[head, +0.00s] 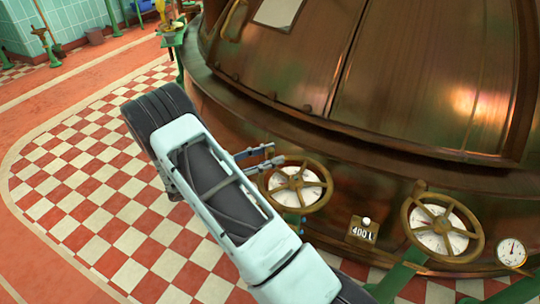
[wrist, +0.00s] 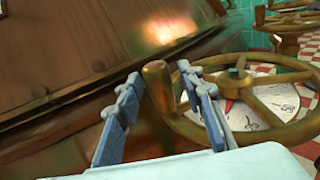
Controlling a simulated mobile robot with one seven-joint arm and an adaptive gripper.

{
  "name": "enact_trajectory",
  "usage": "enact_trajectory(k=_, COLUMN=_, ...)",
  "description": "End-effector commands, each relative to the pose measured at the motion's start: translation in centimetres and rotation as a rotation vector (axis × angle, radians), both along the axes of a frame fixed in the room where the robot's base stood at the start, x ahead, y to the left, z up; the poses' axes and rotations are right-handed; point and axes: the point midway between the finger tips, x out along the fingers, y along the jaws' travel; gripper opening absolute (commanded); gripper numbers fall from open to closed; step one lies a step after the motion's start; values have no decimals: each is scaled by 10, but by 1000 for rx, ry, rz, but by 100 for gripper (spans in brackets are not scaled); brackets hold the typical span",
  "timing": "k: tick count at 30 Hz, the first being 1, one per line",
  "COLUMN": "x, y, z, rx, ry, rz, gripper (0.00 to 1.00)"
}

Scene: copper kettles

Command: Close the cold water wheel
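A brass wheel (head: 296,185) with spokes over a pale dial is mounted on the copper kettle's lower skirt, just right of my gripper (head: 272,155) in the head view. The same wheel (wrist: 262,100) fills the right of the wrist view. Its upright handle knob (wrist: 157,85) stands on the rim between my two fingers (wrist: 162,75). The fingers are spread apart, with gaps visible beside the knob. I cannot tell whether either finger touches it. A second brass wheel (head: 442,227) is further right. No readable label shows which wheel is for cold water.
The copper kettle (head: 430,80) rises behind the wheels. Green pipes (head: 400,272) run below. The checkered floor (head: 110,215) at left is clear.

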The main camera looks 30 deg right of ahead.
Motion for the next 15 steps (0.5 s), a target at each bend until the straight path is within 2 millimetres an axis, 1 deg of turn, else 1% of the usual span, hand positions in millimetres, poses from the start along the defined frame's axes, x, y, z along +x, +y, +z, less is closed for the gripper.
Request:
enact_trajectory(k=1, x=0, y=0, z=0, rx=0, ry=0, rz=0, gripper=28)
enact_trajectory(k=6, x=0, y=0, z=0, rx=0, ry=0, rz=0, gripper=9)
enact_trajectory(k=9, x=0, y=0, z=0, rx=0, ry=0, rz=0, gripper=0)
enact_trajectory(k=15, x=0, y=1, z=0, rx=0, ry=0, rz=0, gripper=0)
